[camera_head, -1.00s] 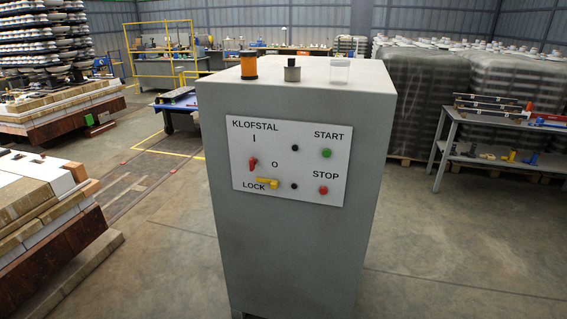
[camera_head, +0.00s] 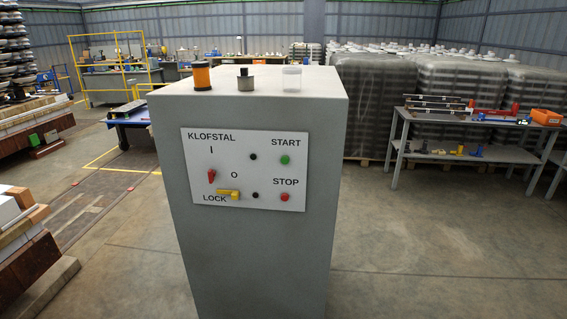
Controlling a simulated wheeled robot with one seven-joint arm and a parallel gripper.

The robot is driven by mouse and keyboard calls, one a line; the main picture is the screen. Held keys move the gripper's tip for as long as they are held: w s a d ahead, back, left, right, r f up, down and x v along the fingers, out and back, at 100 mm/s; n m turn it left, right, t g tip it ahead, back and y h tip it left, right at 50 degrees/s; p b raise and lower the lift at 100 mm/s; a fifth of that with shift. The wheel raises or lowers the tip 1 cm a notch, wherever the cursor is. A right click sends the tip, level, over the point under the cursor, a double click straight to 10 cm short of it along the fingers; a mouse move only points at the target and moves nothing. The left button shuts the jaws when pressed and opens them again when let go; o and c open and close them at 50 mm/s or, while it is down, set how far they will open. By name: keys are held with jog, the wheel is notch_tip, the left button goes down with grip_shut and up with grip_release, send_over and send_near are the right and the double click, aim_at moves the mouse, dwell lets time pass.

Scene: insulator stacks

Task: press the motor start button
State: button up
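The grey control cabinet (camera_head: 250,265) stands in the middle of the view. A white panel (camera_head: 245,187) marked KLOFSTAL is on its front. The green START button (camera_head: 285,160) is at the panel's upper right. The red STOP button (camera_head: 285,197) is below it. A red switch (camera_head: 211,176) is at the left, between the marks I and O. A yellow LOCK lever (camera_head: 229,195) lies level below it. Two small black round parts (camera_head: 254,157) sit in the panel's middle. My gripper is not in view.
On the cabinet top stand an orange spool (camera_head: 201,76), a dark-topped small cylinder (camera_head: 245,79) and a clear cup (camera_head: 292,78). A grey bench (camera_head: 470,130) with tools is at the right. Stacked boards (camera_head: 30,255) lie at the left. The floor right of the cabinet is clear.

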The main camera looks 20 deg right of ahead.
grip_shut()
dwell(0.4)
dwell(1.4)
